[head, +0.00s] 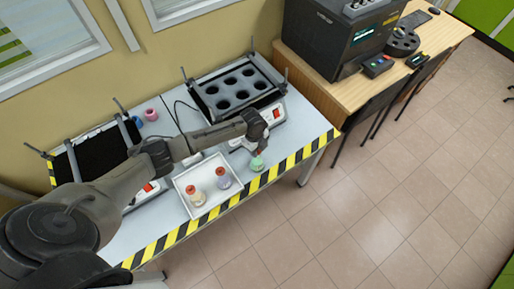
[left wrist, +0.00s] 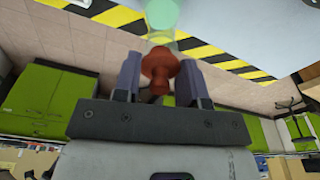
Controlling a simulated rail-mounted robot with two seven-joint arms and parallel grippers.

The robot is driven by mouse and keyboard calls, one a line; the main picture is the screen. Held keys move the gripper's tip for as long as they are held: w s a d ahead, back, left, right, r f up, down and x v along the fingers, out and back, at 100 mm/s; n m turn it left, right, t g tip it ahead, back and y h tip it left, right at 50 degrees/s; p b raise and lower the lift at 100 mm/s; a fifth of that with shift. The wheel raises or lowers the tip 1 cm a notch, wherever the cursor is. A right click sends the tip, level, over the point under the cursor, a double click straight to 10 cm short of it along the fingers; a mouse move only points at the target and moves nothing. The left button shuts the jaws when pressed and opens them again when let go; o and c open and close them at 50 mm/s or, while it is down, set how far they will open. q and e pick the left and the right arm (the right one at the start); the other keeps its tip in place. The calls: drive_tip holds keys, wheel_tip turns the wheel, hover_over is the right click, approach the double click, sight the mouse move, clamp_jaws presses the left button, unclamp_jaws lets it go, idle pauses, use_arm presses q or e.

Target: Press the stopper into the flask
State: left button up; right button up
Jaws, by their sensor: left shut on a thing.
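The flask (head: 257,164) with green contents stands near the striped front edge of the table, to the right of the white tray. It also shows at the top of the left wrist view (left wrist: 162,13). The red-brown stopper (left wrist: 160,64) is between the fingers of my left gripper (left wrist: 160,80), which is shut on it. The stopper lines up with the flask's neck; I cannot tell how deep it sits. In the head view my left gripper (head: 260,147) is directly above the flask. My right gripper is not in view.
The white tray (head: 183,183) holds two more flasks, one yellowish (head: 197,198) and one purple (head: 223,181), with red tops. A device with a black holed rack (head: 262,99) stands behind. Pink (head: 151,115) and blue (head: 137,121) items lie at the back. Striped tape (head: 290,161) marks the table edge.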

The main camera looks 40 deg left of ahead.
use_arm(q)
drive_tip(key=o, duration=1.4)
drive_tip(key=shift+o, duration=0.2)
drive_tip(key=shift+r, duration=0.15)
drive_tip(key=shift+r+p, duration=0.85)
drive_tip(key=shift+p, duration=0.2)
drive_tip(key=shift+r+p, duration=2.5)
drive_tip(key=shift+r, duration=0.05)
drive_tip(key=shift+c, duration=0.3)
